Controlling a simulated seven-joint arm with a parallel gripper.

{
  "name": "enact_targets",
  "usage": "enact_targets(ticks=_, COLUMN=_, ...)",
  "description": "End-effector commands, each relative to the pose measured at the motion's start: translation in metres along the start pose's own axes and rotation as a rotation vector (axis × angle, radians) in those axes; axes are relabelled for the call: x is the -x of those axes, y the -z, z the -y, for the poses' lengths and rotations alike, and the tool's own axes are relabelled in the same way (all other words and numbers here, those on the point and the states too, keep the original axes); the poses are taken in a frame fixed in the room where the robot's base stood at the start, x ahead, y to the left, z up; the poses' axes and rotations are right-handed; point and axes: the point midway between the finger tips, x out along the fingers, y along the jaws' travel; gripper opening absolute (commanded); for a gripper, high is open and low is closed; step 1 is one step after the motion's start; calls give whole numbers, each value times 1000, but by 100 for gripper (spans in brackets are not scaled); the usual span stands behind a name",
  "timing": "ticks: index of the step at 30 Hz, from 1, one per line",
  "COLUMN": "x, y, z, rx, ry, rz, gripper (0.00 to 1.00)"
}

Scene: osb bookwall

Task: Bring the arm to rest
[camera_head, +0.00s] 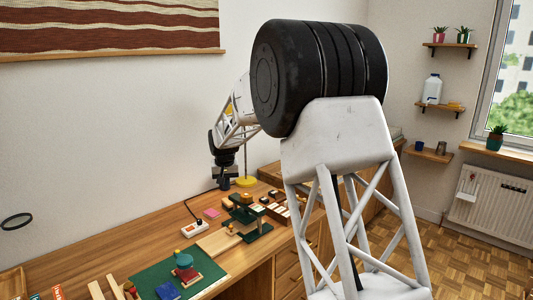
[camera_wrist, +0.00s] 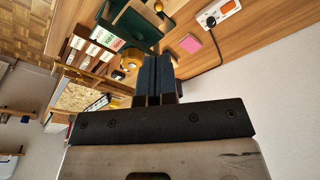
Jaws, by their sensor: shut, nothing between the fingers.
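My gripper (camera_head: 226,184) hangs at the far end of my raised arm, over the back of the wooden desk, fingers pointing down. In the wrist view its two dark fingers (camera_wrist: 157,62) are together with nothing between them. They point toward the desk and the items on it. How far the fingertips are above the desktop is hard to tell. My large black joint and white lattice link fill the middle and right of the head view and hide part of the desk and room.
The desk (camera_head: 100,260) carries a power strip (camera_head: 195,228), a pink note pad (camera_head: 211,214), a green stand (camera_head: 247,217), a green mat (camera_head: 150,282) with blocks, and a yellow round base (camera_head: 246,182) near my gripper. Shelves (camera_head: 448,45) and a radiator (camera_head: 490,210) are at the right.

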Motion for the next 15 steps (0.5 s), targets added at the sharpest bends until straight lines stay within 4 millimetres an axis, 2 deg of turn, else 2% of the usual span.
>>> enact_targets(ticks=3, x=23, y=-20, z=-19, rx=-9, ry=-1, rz=-4, gripper=0)
enact_targets(ticks=15, x=86, y=-91, z=-75, rx=-38, ry=-6, rz=-12, gripper=0)
